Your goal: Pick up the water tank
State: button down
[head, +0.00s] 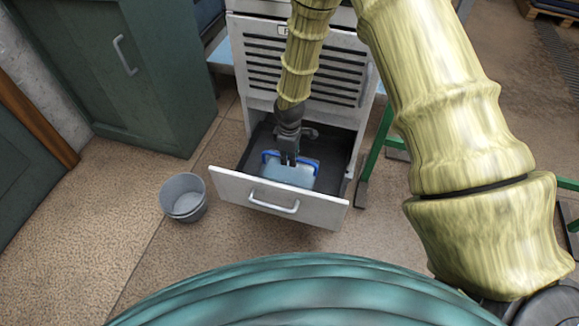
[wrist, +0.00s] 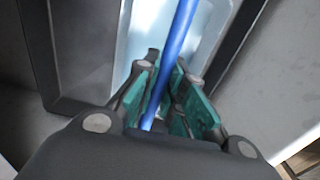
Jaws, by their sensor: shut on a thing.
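The water tank (head: 290,175) is a pale blue, translucent box with a blue handle (head: 268,155). It sits inside an open drawer (head: 228,187) at the bottom of a white cabinet. My gripper (head: 289,160) reaches down into the drawer and is shut on the blue handle. In the wrist view, the blue handle (wrist: 178,45) runs between the green-padded fingers of my gripper (wrist: 172,95), with the pale tank (wrist: 140,40) beyond it. The gripper hides part of the handle and the tank's back.
The white drawer front with its bar handle (head: 273,203) stands before the tank. A grey bucket (head: 184,197) is on the floor to the left. A green cabinet (head: 145,75) is at the back left. A green metal frame (head: 376,142) stands close on the right.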

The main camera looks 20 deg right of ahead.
notch_tip(320, 180, up, 10)
jog(key=shift+w+p, duration=0.1)
jog(key=shift+p, duration=0.9)
notch_tip(320, 180, up, 14)
jog(key=p, duration=0.8)
jog(key=s+a+r+m+p, duration=0.1)
jog(key=s+r+m+p, duration=0.4)
jog(key=m+p, duration=0.6)
jog(key=shift+s+a, duration=0.3)
jog(key=shift+s, duration=0.6)
jog(key=shift+p, duration=0.35)
